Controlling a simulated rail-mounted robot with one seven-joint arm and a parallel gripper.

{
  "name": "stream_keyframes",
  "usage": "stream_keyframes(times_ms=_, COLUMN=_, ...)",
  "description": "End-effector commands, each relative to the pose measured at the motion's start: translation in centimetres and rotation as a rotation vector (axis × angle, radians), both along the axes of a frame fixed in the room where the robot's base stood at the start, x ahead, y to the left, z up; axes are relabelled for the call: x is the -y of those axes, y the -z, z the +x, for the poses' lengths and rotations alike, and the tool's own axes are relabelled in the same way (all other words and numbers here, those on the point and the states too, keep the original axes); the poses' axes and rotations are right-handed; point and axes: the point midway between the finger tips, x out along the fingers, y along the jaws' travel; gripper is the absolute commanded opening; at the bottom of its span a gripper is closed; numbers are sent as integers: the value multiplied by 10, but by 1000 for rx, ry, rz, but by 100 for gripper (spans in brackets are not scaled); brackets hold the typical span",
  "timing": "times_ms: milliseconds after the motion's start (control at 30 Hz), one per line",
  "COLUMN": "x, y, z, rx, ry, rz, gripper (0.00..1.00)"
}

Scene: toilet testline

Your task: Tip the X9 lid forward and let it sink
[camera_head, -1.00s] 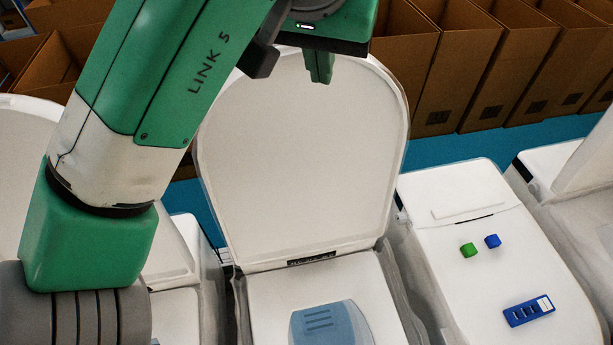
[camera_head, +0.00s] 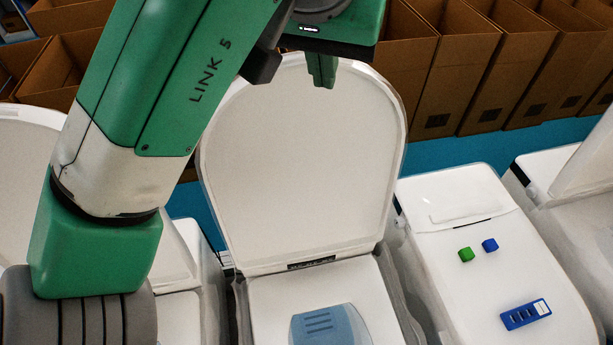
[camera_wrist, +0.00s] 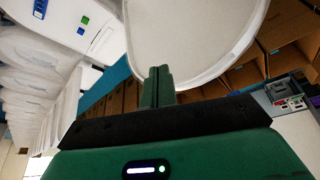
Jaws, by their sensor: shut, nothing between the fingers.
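The raised white toilet lid (camera_head: 300,165) stands upright on the middle toilet (camera_head: 390,305), hinged at a bar with a small dark label. It also fills the upper middle of the wrist view (camera_wrist: 190,35). My gripper (camera_head: 322,72) is at the lid's upper edge, its green fingers pointing down and shut with nothing between them. In the wrist view the closed fingers (camera_wrist: 158,86) overlap the lid's rim. I cannot tell whether they touch it. A blue-grey panel (camera_head: 330,325) shows on the toilet below the lid.
Open cardboard boxes (camera_head: 455,70) line the back. Another raised lid (camera_head: 590,165) stands at far right.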

Motion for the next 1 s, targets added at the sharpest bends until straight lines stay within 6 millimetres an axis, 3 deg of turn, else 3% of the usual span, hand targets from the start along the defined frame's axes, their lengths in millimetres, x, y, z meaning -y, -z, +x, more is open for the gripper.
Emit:
stream_keyframes(times_ms=100, x=0, y=-21, z=0, rx=1, ry=0, rz=-1, gripper=0)
stream_keyframes(times_ms=600, x=0, y=-75, z=0, rx=2, ry=-1, rz=1, gripper=0)
stream_keyframes(times_ms=1000, x=0, y=-77, z=0, rx=0, ry=0, rz=1, gripper=0)
